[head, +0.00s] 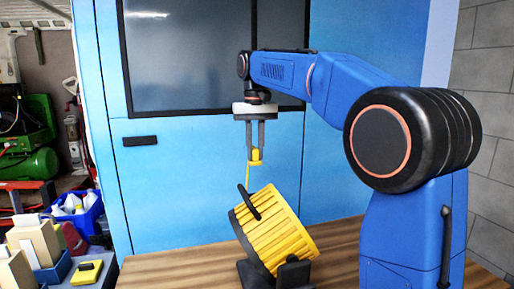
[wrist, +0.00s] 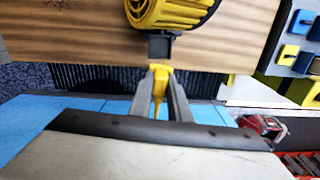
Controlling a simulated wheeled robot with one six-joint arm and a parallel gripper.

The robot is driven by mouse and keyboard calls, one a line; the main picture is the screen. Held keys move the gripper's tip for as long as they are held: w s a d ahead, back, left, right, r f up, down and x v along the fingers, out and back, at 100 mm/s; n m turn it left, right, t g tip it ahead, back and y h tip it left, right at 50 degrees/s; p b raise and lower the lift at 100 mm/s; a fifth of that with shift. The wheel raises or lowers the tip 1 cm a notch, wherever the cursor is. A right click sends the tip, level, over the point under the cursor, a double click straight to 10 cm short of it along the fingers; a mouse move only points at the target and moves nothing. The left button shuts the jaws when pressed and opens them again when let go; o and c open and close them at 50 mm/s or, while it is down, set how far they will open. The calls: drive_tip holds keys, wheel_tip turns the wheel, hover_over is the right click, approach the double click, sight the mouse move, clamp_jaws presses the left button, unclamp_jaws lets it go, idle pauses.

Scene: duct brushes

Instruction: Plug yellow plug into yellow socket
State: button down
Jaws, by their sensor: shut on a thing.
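My gripper (head: 256,150) is shut on the yellow plug (head: 255,158) and holds it in the air above the yellow drum. The wrist view shows the plug (wrist: 160,80) between the two grey fingers (wrist: 160,88). A thin yellow cord (head: 248,174) hangs from the plug toward the drum. A yellow block (head: 87,271), which looks like the yellow socket, sits on a grey surface at the lower left, well apart from the plug. Yellow blocks (wrist: 289,52) also show at the right of the wrist view; I cannot tell which is the socket.
The ribbed yellow drum (head: 272,232) stands tilted in a black stand on the wooden table (head: 340,240). A blue block (head: 54,270) and beige boxes (head: 35,240) are at the lower left. A blue cabinet (head: 180,190) stands behind. The air left of my gripper is clear.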

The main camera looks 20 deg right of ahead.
drive_tip(key=w+f+m, duration=0.1)
drive_tip(key=w+f, duration=0.2)
drive_tip(key=f, duration=0.9)
drive_tip(key=w+f+m, duration=0.2)
drive_tip(key=w+f, duration=0.1)
drive_tip(key=f, duration=0.9)
drive_tip(key=shift+m, duration=0.3)
drive_tip(key=shift+d+r, duration=0.1)
drive_tip(key=shift+d, duration=0.1)
